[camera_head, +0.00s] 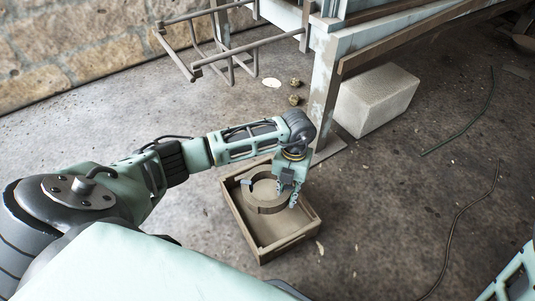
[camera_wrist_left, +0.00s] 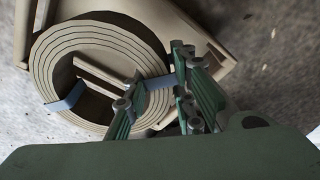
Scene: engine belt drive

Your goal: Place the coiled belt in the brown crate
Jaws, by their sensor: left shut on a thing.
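The coiled belt (camera_head: 266,208) is a brown ring of several wraps with blue-grey bands. It also shows in the left wrist view (camera_wrist_left: 62,50), tilted against the crate's edges. My left gripper (camera_head: 290,192) is shut on the belt's near-right side, its fingers on either side of the coil at a blue band; it also shows in the wrist view (camera_wrist_left: 155,98). The brown crate (camera_head: 286,243) stands on the floor below, and the belt is over its opening. I cannot tell whether the belt touches the crate floor. My right gripper is not in view.
A pale block (camera_head: 376,100) stands by the frame leg (camera_head: 323,95) behind the crate. A metal rack (camera_head: 222,60) juts out at the back. Two small round things (camera_head: 295,91) lie on the floor.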

